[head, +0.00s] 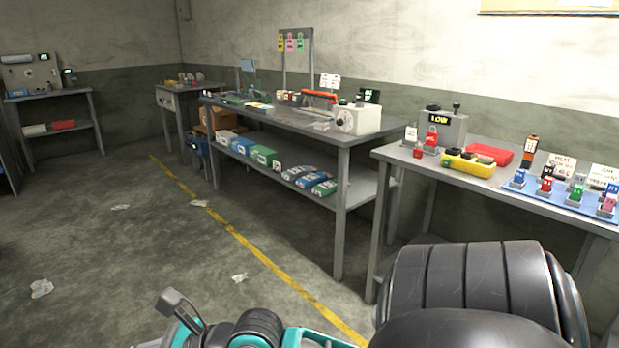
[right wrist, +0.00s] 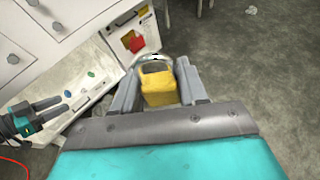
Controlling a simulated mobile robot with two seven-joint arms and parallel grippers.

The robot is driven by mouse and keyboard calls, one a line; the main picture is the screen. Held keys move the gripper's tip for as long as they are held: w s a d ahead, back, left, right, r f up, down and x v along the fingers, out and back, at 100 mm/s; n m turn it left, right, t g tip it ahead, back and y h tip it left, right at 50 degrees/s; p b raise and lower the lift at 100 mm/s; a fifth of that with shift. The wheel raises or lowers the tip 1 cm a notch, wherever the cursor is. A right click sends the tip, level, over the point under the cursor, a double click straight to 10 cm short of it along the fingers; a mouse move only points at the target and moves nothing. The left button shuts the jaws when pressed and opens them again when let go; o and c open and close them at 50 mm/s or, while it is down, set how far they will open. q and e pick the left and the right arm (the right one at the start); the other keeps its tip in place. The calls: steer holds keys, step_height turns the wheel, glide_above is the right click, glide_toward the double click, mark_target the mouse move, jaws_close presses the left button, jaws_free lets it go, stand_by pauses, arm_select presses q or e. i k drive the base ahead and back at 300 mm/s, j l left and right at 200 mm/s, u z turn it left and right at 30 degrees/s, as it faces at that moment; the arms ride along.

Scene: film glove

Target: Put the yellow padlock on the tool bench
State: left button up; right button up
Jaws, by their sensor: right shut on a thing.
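The yellow padlock (right wrist: 160,85) with a grey shackle is held between the fingers of my right gripper (right wrist: 157,80), as the right wrist view shows. It is off any surface, above the floor. My left gripper (right wrist: 64,104) shows at the left of that view, with two dark fingers apart and nothing between them. In the head view the padlock and my right gripper are not visible. A long grey bench (head: 365,134) with equipment stands in the middle, and a smaller bench (head: 171,90) with small items stands behind it. I cannot tell which is the tool bench.
A table (head: 392,152) at the right holds padlocks on a blue tray (head: 545,190), a red case (head: 488,153) and a grey device (head: 440,130). Another bench (head: 55,97) stands far left. The floor left of the yellow line is open, with crumpled scraps (head: 41,289).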

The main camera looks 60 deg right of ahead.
mark_target(536, 165)
steer(key=l+z, duration=0.15)
steer(key=z, duration=0.2)
steer(key=l+z, duration=0.15)
steer(key=z, duration=0.2)
steer(key=i+l+z, duration=0.1)
steer(key=z, duration=0.25)
steer(key=i+l+z, duration=0.2)
steer(key=l+z, duration=0.2)
steer(key=i+l+z, duration=0.2)
steer(key=z, duration=0.15)
steer(key=i+l+z, duration=0.2)
steer(key=i+l, duration=0.4)
steer(key=i, duration=0.15)
